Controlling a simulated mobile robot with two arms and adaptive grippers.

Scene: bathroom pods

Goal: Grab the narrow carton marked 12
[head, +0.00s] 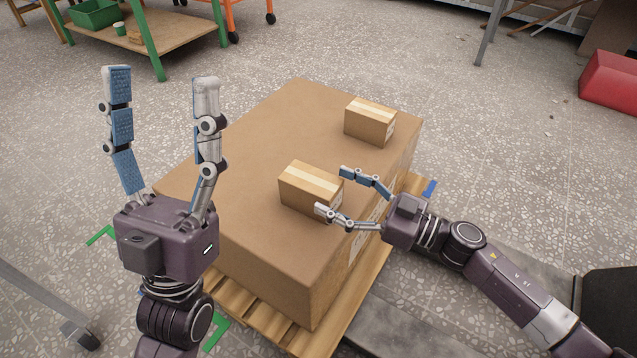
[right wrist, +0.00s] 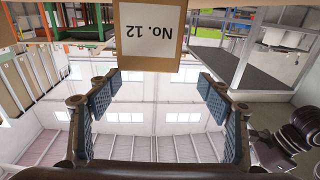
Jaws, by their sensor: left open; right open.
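The narrow carton marked 12 (head: 308,188) is a small brown box with pale tape on top. It stands on a large brown box. In the right wrist view, the carton (right wrist: 150,62) appears upside down at the top, its white label reading "No. 12". My right gripper (head: 334,191) is open at the carton's right, labelled end, with the fingertips close to it. In the right wrist view, the carton shows beyond and between the open fingers (right wrist: 158,85); contact cannot be told. My left gripper (head: 161,80) is open and empty, its fingers pointing up, left of the large box.
A second small carton (head: 370,121) stands farther back on the large box (head: 270,130). The large box rests on a wooden pallet (head: 262,317). A green-legged table (head: 150,32) stands at the back left, and a red object (head: 610,82) lies at the right.

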